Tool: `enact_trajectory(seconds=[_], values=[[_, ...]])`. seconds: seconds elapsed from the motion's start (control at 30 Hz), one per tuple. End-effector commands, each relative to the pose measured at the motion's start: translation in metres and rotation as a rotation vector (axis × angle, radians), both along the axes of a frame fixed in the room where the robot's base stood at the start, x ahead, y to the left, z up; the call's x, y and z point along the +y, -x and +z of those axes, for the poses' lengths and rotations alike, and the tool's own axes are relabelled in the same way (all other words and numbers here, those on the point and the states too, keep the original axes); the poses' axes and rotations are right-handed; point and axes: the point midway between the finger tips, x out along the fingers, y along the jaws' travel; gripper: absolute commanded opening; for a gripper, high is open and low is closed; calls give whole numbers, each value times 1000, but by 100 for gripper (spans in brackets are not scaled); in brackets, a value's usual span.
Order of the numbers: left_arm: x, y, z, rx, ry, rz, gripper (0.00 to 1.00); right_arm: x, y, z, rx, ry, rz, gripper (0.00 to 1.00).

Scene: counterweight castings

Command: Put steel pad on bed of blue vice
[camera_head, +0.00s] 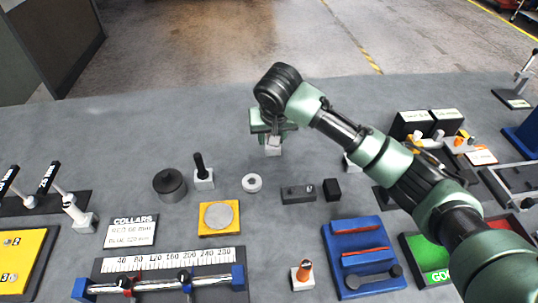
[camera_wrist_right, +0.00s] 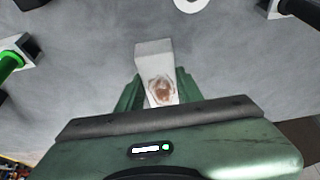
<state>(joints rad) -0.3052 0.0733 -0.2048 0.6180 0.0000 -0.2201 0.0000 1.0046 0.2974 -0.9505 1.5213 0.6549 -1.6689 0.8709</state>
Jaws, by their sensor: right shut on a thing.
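My right gripper (camera_head: 273,143) is at the back of the table, well behind the vice. It is shut on a pale block (camera_head: 273,149), which shows in the wrist view (camera_wrist_right: 154,62) with a brownish patch on its face between the fingers (camera_wrist_right: 155,92). I cannot tell whether this block is the steel pad. A round grey disc (camera_head: 218,215) lies on a yellow plate. My left gripper is not in view.
A dark slotted block (camera_head: 298,194), a small black block (camera_head: 332,189) and a white ring (camera_head: 252,183) lie between gripper and vice. An orange-topped piece (camera_head: 303,274) stands left of the vice, a green tray (camera_head: 428,255) right of it. The back left is clear.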

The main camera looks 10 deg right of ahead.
Motion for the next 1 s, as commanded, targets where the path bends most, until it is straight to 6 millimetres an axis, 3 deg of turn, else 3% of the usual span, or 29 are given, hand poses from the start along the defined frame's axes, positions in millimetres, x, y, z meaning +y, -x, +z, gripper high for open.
enact_trajectory(seconds=[0.13,0.37,0.6,1.0], values=[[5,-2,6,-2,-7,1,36,0,0,-26,-1,-1,-2,0],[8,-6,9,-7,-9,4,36,0,-1,-45,-3,-1,-2,0],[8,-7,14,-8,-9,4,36,0,-1,-78,-2,0,-1,0],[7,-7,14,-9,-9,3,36,0,-1,-85,-4,-2,0,0]])
